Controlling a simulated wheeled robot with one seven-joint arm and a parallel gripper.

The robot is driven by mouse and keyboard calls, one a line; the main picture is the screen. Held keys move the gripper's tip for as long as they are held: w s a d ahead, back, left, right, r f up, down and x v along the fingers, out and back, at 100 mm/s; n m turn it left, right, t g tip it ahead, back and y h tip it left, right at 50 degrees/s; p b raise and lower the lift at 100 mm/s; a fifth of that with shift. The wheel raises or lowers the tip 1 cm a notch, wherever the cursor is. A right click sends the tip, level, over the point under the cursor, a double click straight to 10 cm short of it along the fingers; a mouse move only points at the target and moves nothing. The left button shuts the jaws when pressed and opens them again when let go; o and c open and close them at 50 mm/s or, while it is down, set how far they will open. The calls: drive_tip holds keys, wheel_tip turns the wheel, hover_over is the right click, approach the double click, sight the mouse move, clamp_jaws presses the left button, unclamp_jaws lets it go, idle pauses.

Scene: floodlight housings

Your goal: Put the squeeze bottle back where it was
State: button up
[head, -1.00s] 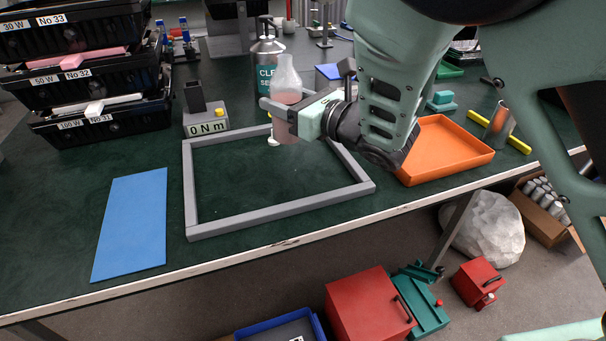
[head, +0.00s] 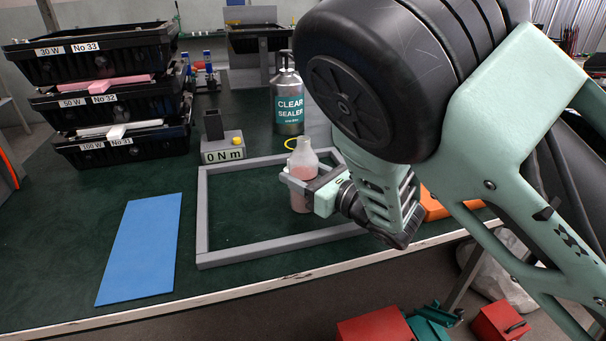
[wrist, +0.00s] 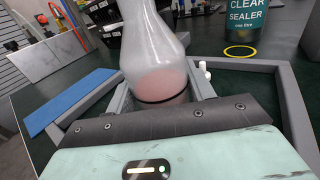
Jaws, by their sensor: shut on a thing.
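The squeeze bottle (head: 303,161) is translucent with pinkish contents and stands upright in my gripper (head: 302,184). My gripper is shut around its body. In the head view the bottle appears over the right part of the grey frame; I cannot tell whether its base touches the table. In the wrist view the bottle (wrist: 152,48) rises between the fingers, its top cut off and its lower part hidden. A yellow ring (head: 289,143) lies flat on the green tabletop in front of the clear sealer can (head: 289,102); nothing stands in the ring.
The grey rectangular frame (head: 203,222) lies on the table. A blue sheet (head: 140,248) is to its left. A torque display (head: 222,150) stands behind it, stacked black housings (head: 95,52) at back left. An orange tray (head: 434,207) is partly hidden behind my arm.

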drive_tip(key=o, duration=1.4)
drive_tip(key=shift+r, duration=0.15)
drive_tip(key=p+v, duration=0.1)
drive_tip(key=v, duration=1.1)
